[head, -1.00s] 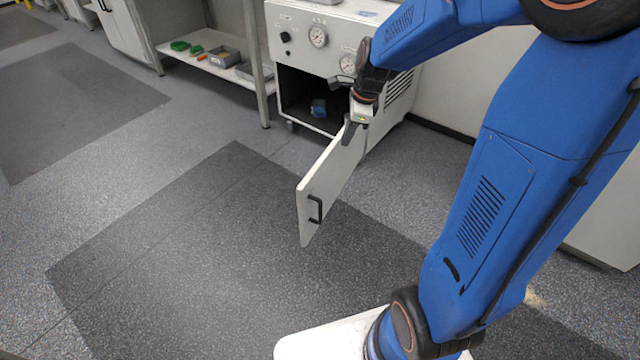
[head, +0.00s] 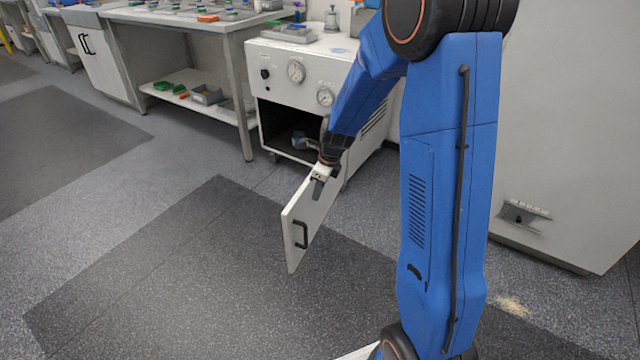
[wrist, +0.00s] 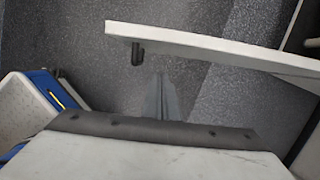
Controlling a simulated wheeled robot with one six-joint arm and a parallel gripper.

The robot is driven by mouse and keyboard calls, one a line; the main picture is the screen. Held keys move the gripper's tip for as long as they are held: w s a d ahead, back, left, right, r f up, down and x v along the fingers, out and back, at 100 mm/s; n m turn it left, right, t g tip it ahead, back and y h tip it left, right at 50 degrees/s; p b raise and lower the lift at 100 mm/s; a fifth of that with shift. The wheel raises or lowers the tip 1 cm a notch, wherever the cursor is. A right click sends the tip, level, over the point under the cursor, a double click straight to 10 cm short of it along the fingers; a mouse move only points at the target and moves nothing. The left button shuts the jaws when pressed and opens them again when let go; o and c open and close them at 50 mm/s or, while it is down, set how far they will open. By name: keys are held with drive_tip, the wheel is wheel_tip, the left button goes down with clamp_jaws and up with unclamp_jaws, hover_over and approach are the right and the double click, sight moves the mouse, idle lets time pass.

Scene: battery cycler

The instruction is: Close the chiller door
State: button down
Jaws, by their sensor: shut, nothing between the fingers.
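The chiller is a white cabinet (head: 300,72) with round gauges and a dark open compartment at upper centre in the head view. Its white door (head: 312,218) stands wide open, swung out toward me. The door has a black handle (head: 302,235) near its free edge. In the wrist view the door (wrist: 220,50) crosses the upper right, with the handle (wrist: 138,53) at its left end. My gripper (head: 317,188) is shut and empty, pointing down by the door's upper edge. In the wrist view its fingertips (wrist: 161,80) are beside the door; contact cannot be told.
A workbench (head: 185,22) with a lower shelf of trays stands left of the chiller. A large white cabinet (head: 570,130) stands at right. The floor left of the door is clear. A blue item (head: 300,140) shows in the chiller compartment.

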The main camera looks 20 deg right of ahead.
sight(305, 193)
drive_tip(key=shift+w+a+f, duration=0.5)
drive_tip(key=shift+w+a, duration=0.3)
drive_tip(key=shift+w+a+f, duration=0.5)
drive_tip(key=shift+w+a, duration=0.3)
